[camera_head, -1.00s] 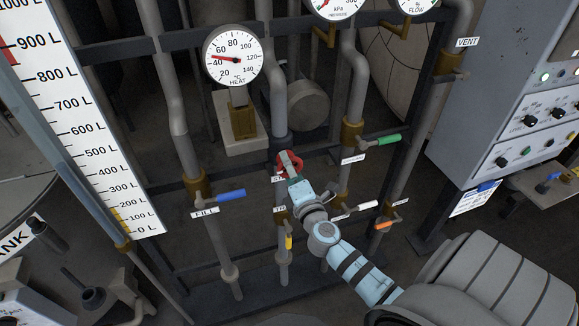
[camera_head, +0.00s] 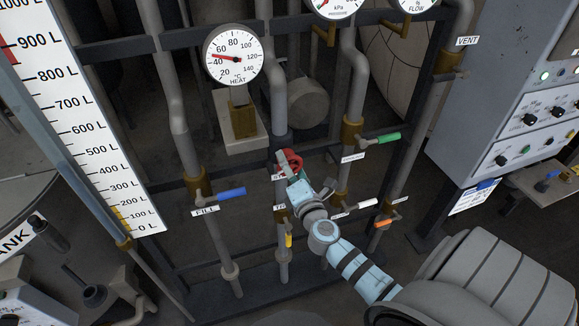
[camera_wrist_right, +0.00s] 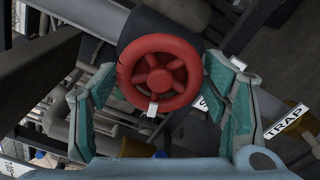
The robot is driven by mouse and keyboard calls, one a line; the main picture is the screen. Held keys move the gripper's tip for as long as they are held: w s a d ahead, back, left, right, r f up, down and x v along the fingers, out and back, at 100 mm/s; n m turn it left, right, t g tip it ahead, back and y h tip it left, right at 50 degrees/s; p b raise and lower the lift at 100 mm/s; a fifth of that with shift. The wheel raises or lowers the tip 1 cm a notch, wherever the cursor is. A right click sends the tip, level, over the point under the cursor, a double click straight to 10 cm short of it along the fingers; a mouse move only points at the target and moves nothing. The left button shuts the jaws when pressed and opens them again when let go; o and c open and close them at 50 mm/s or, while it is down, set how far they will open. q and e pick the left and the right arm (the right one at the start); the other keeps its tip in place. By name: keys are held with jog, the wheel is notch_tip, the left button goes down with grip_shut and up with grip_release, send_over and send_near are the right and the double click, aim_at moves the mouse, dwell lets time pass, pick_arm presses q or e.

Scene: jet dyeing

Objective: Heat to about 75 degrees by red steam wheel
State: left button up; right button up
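The red steam wheel (camera_head: 291,162) sits on a vertical pipe in the middle of the head view. In the right wrist view, the red wheel (camera_wrist_right: 159,75) faces me, with a small white mark at its lower rim. My right gripper (camera_head: 304,178) is at the wheel, its fingers spread to either side. Narrow gaps seem to show between fingers and rim; contact is hard to tell. The round heat gauge (camera_head: 233,55) above has its red needle pointing left, a little above 40. The label by the wheel is partly hidden by my gripper. My left gripper is not in view.
A blue FILL lever (camera_head: 230,194) is to the left, a green lever (camera_head: 381,139) to the right. White (camera_head: 362,207), orange (camera_head: 383,223) and yellow (camera_head: 289,240) handles sit near my right arm. A TRAP label (camera_wrist_right: 286,122) is beside the right finger.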

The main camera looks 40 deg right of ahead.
jog(key=shift+o, duration=0.4)
jog(key=v, duration=1.2)
dwell(6.4)
